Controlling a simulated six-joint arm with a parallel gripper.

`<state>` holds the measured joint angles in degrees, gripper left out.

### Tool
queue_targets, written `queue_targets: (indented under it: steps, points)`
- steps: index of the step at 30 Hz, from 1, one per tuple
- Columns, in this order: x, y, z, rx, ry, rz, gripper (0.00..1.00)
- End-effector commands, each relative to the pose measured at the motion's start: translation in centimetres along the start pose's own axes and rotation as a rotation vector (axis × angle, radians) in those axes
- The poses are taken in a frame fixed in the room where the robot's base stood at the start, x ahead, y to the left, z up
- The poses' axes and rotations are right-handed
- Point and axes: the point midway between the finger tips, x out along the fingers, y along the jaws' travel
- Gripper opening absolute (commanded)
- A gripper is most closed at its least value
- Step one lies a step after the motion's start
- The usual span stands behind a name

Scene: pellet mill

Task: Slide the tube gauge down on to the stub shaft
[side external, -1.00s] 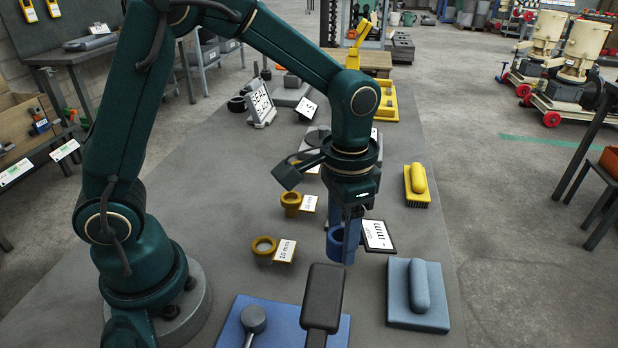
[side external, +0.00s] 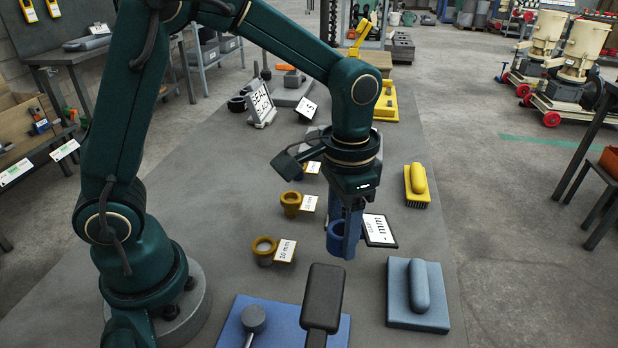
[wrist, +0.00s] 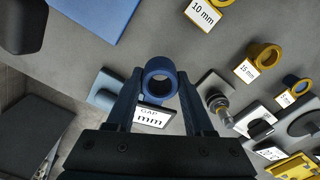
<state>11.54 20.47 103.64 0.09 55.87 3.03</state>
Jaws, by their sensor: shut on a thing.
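The tube gauge is a blue ring-shaped tube (side external: 336,240), held upright in the side view with its open bore showing. In the wrist view (wrist: 149,78) it sits between the fingertips. My gripper (side external: 346,236) is shut on it, with a dark blue finger on either side in the wrist view (wrist: 160,84). A metallic stub on a square grey plate, which looks like the stub shaft (wrist: 222,110), stands to the right of the gauge in the wrist view, apart from it. In the side view I cannot make the stub out; my arm may hide it.
Yellow ring gauges with size tags stand left of my gripper (side external: 264,246), (side external: 291,203). A display tag (side external: 379,230) lies close to its right. A light blue block (side external: 418,308), a yellow brush (side external: 417,186) and a dark paddle-shaped object (side external: 323,295) are nearby.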

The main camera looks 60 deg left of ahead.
Motion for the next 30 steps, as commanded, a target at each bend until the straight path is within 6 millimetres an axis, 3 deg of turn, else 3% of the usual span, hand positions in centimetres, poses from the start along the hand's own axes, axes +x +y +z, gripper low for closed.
queue_targets:
  steps: [11,20,30]
  points:
    - [-0.3,0.0,0.7,0.007,0.004,0.0,0.0]
    - [-4.2,-1.2,-1.9,-0.005,0.009,0.0,0.0]
    - [-9.1,-5.2,-5.0,-0.091,0.006,0.0,0.0]
